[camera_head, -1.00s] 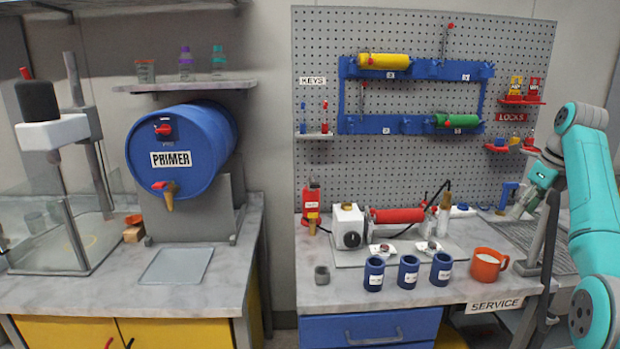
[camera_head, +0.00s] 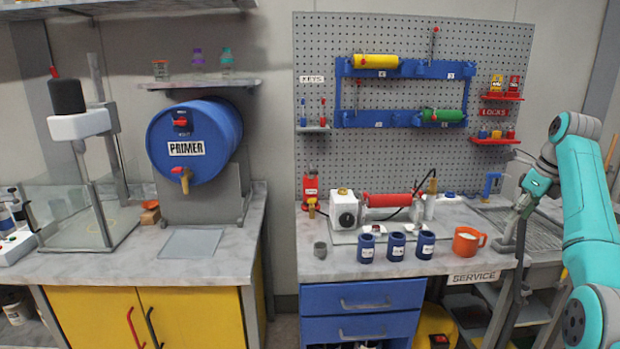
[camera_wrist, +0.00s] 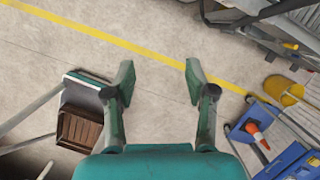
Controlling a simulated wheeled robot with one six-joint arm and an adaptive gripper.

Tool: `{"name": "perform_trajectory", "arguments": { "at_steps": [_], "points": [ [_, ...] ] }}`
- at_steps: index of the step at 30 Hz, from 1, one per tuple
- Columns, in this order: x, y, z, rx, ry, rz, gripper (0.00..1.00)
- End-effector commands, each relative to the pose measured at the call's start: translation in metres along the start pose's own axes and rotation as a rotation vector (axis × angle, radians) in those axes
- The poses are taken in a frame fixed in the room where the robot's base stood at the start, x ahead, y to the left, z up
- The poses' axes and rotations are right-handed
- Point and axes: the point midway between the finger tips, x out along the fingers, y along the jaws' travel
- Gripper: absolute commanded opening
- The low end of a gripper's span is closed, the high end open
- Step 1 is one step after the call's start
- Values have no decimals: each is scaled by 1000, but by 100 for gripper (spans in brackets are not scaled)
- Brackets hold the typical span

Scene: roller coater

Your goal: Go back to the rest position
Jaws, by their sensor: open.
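My gripper (camera_wrist: 158,82) is open and empty in the wrist view, its two green fingers spread over the bare floor (camera_wrist: 150,70). Nothing lies between the fingertips. In the head view my teal arm is at the right edge, folded, and the gripper end (camera_head: 533,183) hangs by the right end of the service bench (camera_head: 330,265). The fingers are too small to make out there.
The bench holds blue cups (camera_head: 396,247), an orange mug (camera_head: 468,243) and a red roller (camera_head: 388,200). A primer barrel (camera_head: 195,150) stands on the left bench. In the wrist view, a brown crate (camera_wrist: 80,128) lies left and a yellow bucket (camera_wrist: 285,91) right.

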Motion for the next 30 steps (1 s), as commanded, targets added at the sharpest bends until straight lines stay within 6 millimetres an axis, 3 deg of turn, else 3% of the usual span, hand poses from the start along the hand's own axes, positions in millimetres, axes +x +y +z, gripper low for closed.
{"name": "perform_trajectory", "arguments": {
  "at_steps": [8,14,17,23,30],
  "points": [
    [44,2,0,-65,-17,-22,55],
    [95,7,-2,-142,-35,-49,55],
    [130,13,-5,-198,-47,-68,55],
    [223,36,-18,-354,-75,-126,55],
    [321,78,-46,-554,-98,-211,55]
  ]
}}
